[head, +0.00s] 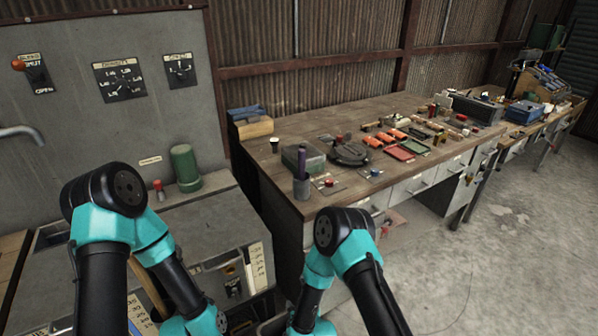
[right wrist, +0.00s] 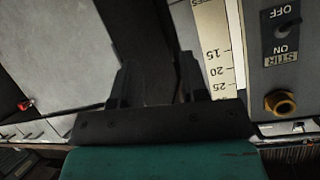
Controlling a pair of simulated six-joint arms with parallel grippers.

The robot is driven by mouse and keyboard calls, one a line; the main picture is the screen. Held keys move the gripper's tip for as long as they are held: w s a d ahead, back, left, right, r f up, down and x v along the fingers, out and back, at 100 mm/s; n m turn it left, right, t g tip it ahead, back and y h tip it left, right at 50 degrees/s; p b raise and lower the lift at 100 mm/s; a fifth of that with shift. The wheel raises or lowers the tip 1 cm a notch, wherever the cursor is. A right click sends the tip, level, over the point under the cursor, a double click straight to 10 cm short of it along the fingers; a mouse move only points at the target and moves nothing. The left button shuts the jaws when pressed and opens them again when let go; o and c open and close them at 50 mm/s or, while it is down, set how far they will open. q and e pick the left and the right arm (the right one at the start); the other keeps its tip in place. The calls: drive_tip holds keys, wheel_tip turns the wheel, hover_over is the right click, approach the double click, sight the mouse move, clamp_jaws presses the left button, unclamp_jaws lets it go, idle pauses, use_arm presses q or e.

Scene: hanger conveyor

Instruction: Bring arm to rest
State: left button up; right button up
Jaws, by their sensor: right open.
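My right gripper (right wrist: 158,85) shows in the right wrist view with its two dark fingers apart and nothing seen between them. It is in front of a grey machine, near a cream scale strip (right wrist: 214,50) and a switch panel (right wrist: 281,60) marked STIR. In the head view my right arm bends down at the lower middle, and its gripper cannot be made out there. My left arm bends down at the lower left over the grey machine (head: 200,225). My left gripper is out of sight.
A brass fitting (right wrist: 280,103) sticks out below the switch. A green cylinder (head: 186,167) stands at the machine's back. A wooden bench (head: 290,135) with several tools, red trays and boxes runs to the right. Concrete floor (head: 500,220) is open at the right.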

drive_tip(key=s+d+r+m+g+h, duration=0.1)
drive_tip(key=s+d+g, duration=0.2)
drive_tip(key=d, duration=0.4)
drive_tip(key=s+d+r+m+g+h, duration=0.1)
drive_tip(key=s+d+g, duration=0.15)
drive_tip(key=d, duration=0.45)
drive_tip(key=s+d+r+m+g, duration=0.1)
drive_tip(key=s+d+r+g, duration=0.1)
drive_tip(key=s+d, duration=0.2)
drive_tip(key=s+d+r+m+g, duration=0.1)
drive_tip(key=s+d+r+g, duration=0.1)
drive_tip(key=s+d, duration=0.3)
drive_tip(key=s+g, duration=0.1)
drive_tip(key=s, duration=0.3)
drive_tip(key=shift+s+d+m, duration=0.3)
drive_tip(key=shift+s+m, duration=0.1)
